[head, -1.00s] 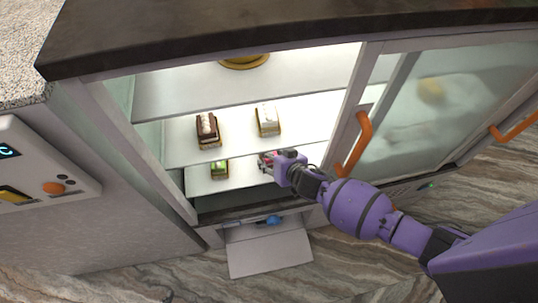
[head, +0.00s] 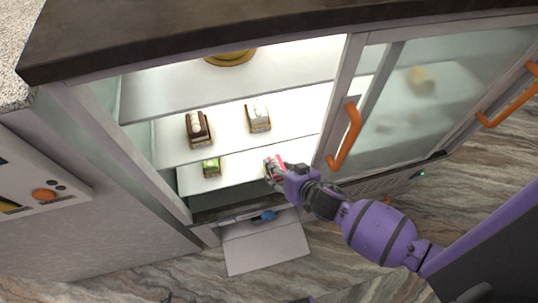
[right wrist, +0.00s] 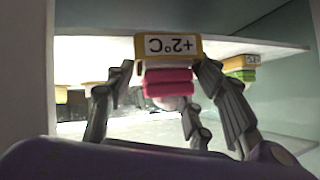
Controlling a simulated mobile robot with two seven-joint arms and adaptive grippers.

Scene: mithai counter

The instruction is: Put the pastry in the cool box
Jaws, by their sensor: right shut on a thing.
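My right gripper (head: 273,172) is shut on a pink pastry (head: 275,163) at the front of the lower shelf in the open display case. I cannot tell whether the pastry touches the shelf. My left gripper is not in view. No separate cool box can be made out.
A green-topped pastry (head: 211,167) stands on the lower shelf (head: 240,178). A sliding glass door with an orange handle (head: 345,137) stands close right. An open flap (head: 266,247) hangs below.

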